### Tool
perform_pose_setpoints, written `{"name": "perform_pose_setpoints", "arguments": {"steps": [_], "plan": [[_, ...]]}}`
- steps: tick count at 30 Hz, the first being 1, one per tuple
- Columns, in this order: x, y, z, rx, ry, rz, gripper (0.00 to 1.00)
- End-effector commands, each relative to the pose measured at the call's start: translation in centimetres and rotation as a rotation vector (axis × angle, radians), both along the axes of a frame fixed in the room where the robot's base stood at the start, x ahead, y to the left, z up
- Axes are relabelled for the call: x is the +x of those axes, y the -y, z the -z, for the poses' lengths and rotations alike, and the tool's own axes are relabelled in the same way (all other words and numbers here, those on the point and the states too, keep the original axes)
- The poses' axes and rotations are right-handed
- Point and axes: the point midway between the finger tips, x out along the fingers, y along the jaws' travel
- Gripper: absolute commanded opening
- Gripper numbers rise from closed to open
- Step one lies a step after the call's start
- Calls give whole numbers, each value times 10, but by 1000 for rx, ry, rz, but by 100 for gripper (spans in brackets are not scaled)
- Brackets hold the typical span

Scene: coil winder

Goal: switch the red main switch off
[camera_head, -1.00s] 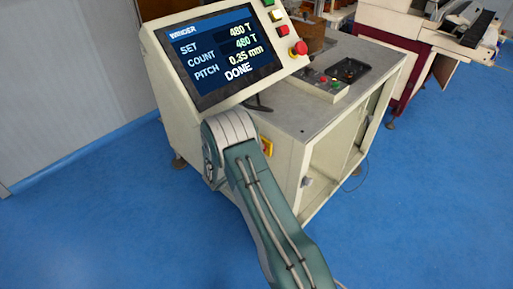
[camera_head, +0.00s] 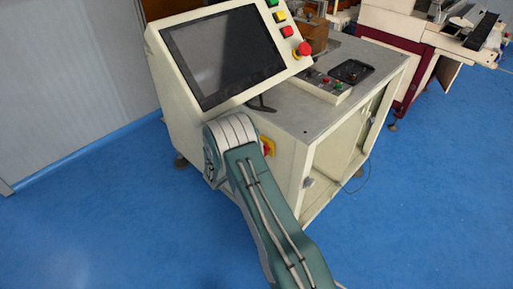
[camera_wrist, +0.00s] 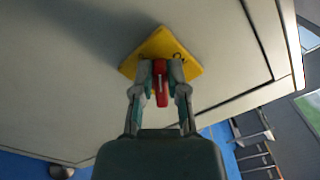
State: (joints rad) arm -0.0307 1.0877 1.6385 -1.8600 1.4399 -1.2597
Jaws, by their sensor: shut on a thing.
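The red main switch (camera_wrist: 162,92) is a red handle on a yellow plate (camera_wrist: 157,46) on the machine's cream side panel. In the wrist view my gripper (camera_wrist: 161,76) has one finger on each side of the handle and is shut on it. The handle lies along the picture's vertical, while the yellow plate looks tilted. In the head view part of the yellow plate (camera_head: 268,142) with some red on it shows beside my arm, which hides the gripper. The winder's screen (camera_head: 222,55) is dark.
A red mushroom button (camera_head: 304,49) and several coloured buttons sit right of the screen. The grey machine top (camera_head: 300,118) carries a small control box (camera_head: 322,88) and a black tray (camera_head: 351,71).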

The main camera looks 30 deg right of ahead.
Motion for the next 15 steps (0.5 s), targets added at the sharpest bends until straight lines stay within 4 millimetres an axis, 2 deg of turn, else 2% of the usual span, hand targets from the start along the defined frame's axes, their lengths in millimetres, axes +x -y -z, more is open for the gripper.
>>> {"name": "perform_pose_setpoints", "arguments": {"steps": [15], "plan": [[8,3,6,-154,-427,-3,0]]}}
